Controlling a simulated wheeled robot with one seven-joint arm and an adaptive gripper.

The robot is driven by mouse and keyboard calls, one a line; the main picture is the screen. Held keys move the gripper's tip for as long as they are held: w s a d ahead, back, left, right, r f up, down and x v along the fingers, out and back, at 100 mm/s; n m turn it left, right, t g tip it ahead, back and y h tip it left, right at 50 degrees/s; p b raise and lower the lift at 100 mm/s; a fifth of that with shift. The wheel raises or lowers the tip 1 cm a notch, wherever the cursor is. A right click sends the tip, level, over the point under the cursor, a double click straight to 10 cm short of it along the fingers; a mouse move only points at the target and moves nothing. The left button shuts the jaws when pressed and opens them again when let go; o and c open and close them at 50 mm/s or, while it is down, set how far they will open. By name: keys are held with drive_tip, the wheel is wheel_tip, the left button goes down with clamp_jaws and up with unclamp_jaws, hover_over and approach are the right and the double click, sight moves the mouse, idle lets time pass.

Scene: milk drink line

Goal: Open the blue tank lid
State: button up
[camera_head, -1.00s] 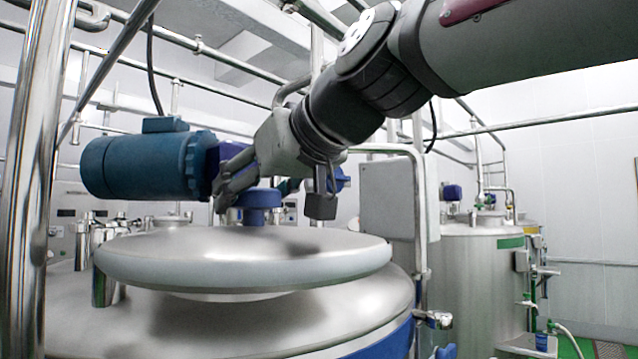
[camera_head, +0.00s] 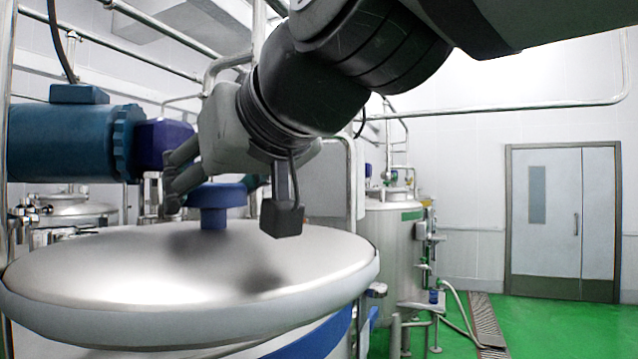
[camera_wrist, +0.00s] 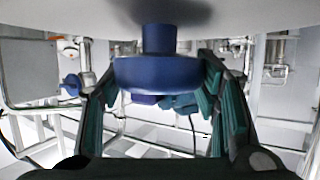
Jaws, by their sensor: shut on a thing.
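The blue tank lid is a broad, shallow steel dome (camera_head: 110,272) with a blue knob (camera_head: 213,216) on top, at the lower left of the head view. In the wrist view the blue knob (camera_wrist: 158,73) sits between the two dark green finger pads, with the pale lid (camera_wrist: 60,15) across the top edge. The tank's blue band (camera_head: 318,338) shows below the lid rim. The lid looks level; its far side and any gap beneath it are hard to see.
A blue motor (camera_head: 70,143) stands left of my gripper. A grey box (camera_head: 325,185) and pipes are behind the lid. Another steel tank (camera_head: 390,250) stands beyond, with a hose by it. Green floor (camera_head: 540,325) is clear towards a grey door (camera_head: 562,220) at right.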

drive_tip(key=o, duration=1.7)
drive_tip(key=shift+o, duration=0.2)
drive_tip(key=v, duration=1.1)
drive_tip(key=shift+s+d+r, duration=0.15)
drive_tip(key=shift+s+d, duration=0.1)
drive_tip(key=shift+d, duration=0.05)
drive_tip(key=shift+s, duration=0.1)
